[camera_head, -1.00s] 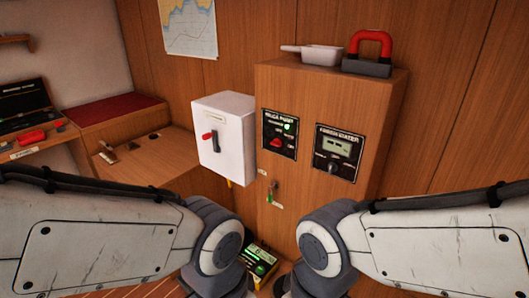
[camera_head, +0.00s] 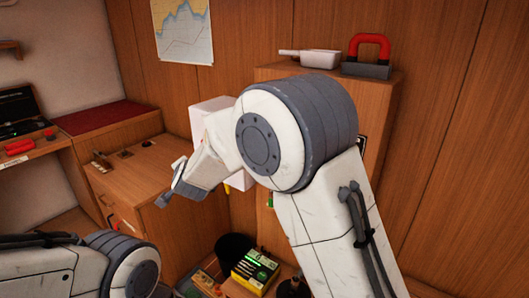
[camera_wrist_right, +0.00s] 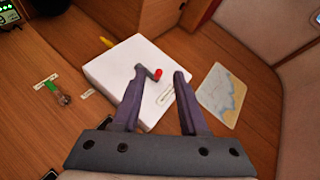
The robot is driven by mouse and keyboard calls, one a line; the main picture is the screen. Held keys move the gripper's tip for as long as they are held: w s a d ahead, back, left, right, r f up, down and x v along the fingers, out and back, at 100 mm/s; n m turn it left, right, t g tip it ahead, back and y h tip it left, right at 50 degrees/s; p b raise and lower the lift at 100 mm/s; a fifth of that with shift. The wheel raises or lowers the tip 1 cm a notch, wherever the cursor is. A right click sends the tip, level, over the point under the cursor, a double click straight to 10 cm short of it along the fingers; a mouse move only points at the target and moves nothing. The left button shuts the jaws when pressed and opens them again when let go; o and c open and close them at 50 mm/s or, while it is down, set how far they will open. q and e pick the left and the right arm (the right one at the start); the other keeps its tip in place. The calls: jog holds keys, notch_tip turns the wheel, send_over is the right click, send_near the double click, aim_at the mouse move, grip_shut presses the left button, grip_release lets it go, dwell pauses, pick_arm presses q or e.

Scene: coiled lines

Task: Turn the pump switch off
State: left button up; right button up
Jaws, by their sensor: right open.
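The bilge pump panel, seen earlier on the wooden cabinet (camera_head: 382,95) with a red switch and a green light, is hidden behind my right arm in the head view. A corner of a black panel with green lights (camera_wrist_right: 9,14) shows at the top left of the right wrist view; I cannot make out its switch. My right gripper (camera_wrist_right: 159,74) is open and empty. It is in front of the white box (camera_wrist_right: 112,72), with the box's red-tipped lever (camera_wrist_right: 156,74) appearing between its fingers. Contact cannot be told. My left gripper is out of view.
A small brass fitting with a green part (camera_wrist_right: 57,91) sits on the cabinet face. A white scoop-like container (camera_head: 320,58) and a red-handled block (camera_head: 368,57) stand on the cabinet. A chart (camera_head: 182,30) hangs behind.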

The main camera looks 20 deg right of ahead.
jog(key=w+d+f+m+h, duration=0.1)
jog(key=w+d+m+h, duration=0.3)
jog(key=d, duration=0.5)
jog(key=w+d+f+m+g+h+p, duration=0.1)
jog(key=w+d+m+h, duration=0.3)
jog(key=d, duration=0.6)
jog(key=w+d+f+m+g+h, duration=0.1)
jog(key=w+d+f+m+h, duration=0.1)
jog(key=w+d+m+h, duration=0.2)
jog(key=shift+w+d+f+m+h+p, duration=0.15)
jog(key=shift+d+f+m+h+p, duration=0.25)
jog(key=shift+d+m+h, duration=1.95)
jog(key=shift+d+m+y, duration=0.25)
jog(key=shift+d+y, duration=0.3)
jog(key=shift+d, duration=0.2)
grip_shut()
